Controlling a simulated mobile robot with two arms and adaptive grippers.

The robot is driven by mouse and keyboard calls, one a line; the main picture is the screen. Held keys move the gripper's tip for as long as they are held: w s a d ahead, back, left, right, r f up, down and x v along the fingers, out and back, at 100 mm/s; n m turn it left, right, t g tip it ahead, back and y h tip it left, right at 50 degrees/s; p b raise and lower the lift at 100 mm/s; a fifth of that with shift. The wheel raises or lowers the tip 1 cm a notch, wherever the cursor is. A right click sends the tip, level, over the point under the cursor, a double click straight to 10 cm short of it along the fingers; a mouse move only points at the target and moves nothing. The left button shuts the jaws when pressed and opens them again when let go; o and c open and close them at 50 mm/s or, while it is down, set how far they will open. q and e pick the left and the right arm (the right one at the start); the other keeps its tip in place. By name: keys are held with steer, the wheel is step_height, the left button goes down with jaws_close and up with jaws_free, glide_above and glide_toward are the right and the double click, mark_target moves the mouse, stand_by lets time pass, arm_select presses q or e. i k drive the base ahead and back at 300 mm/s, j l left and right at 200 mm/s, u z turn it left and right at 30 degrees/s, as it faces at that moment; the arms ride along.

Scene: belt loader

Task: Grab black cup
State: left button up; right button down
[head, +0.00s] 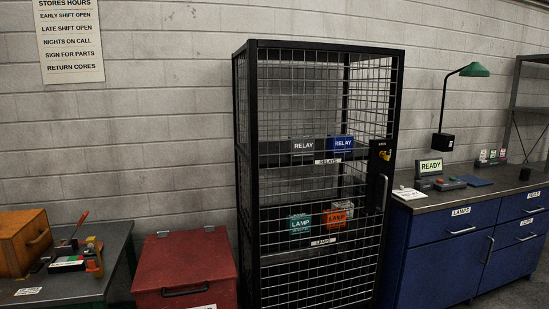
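Several small items (492,156) stand farther right on that counter, too small to tell apart. Neither of my grippers is in view.
A tall black mesh cage (245,190) holds relay and lamp boxes. A red chest (185,265) stands left of it. Farther left, a bench (65,288) bears a wooden box (24,243) and a red-levered device (75,250). Blue cabinets (445,250) carry the right counter.

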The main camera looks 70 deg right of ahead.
mark_target(525, 173)
steer(key=z, duration=3.85)
steer(key=i+z, duration=0.15)
steer(key=i, duration=3.35)
